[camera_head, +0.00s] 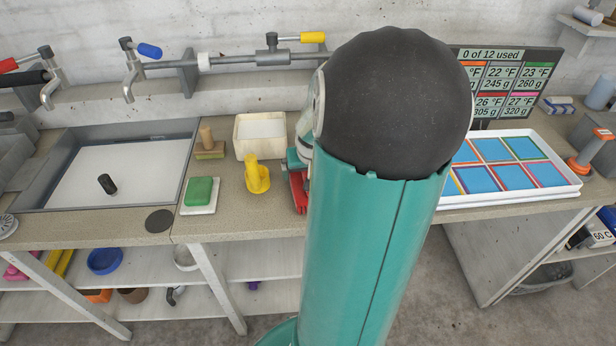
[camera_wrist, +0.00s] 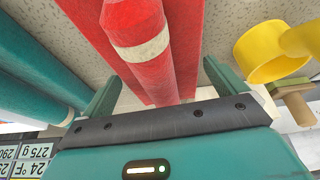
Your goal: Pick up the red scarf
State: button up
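The red scarf (camera_wrist: 137,22) appears in the wrist view as a red roll with a cream band, lying over a wider flat red piece. In the head view a small red part of it (camera_head: 299,192) shows on the counter, beside my arm, which hides the rest. My gripper (camera_wrist: 162,72) is open, with one teal finger on each side of the red roll. Strips of counter show between the fingers and the red cloth, so they look apart from it. Teal rolls (camera_wrist: 40,70) lie just left of the scarf in the wrist view.
A yellow object (camera_head: 257,177) stands close left of the scarf, with a white bin (camera_head: 260,135) behind it. Further left are a green block (camera_head: 199,191), a wood-handled brush (camera_head: 209,147) and a sink (camera_head: 120,172). A white tray (camera_head: 512,198) with blue panels lies right.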

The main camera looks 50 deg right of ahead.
jog(key=c, duration=0.7)
jog(key=shift+o, duration=0.2)
jog(key=shift+r, duration=0.15)
